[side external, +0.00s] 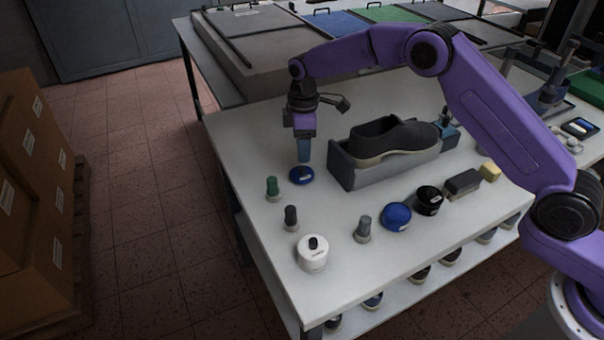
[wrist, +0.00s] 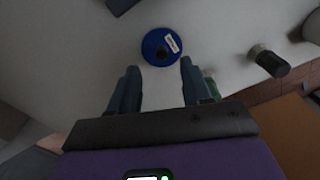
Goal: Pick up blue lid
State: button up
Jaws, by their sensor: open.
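A small round blue lid (side external: 301,175) with a white label lies flat on the white table near its left edge. It also shows in the wrist view (wrist: 161,47), with a dark spot in its middle. My gripper (side external: 304,160) points down just above the lid in the side view. In the wrist view my gripper (wrist: 156,74) has its two blue-grey fingers apart, with only bare table between them. The lid lies just beyond the fingertips there. The gripper is open and empty. Whether a finger touches the lid cannot be told.
A grey box with a dark shoe (side external: 395,137) stands right of my gripper. A green-topped piece (side external: 272,187), a dark-topped piece (side external: 291,216), a white jar (side external: 312,254) and a blue jar (side external: 396,216) stand nearer the front. Table between them is clear.

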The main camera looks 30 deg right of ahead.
aim_at(302, 167)
jog(key=shift+a+f, duration=0.2)
jog(key=shift+f, duration=2.7)
grip_shut()
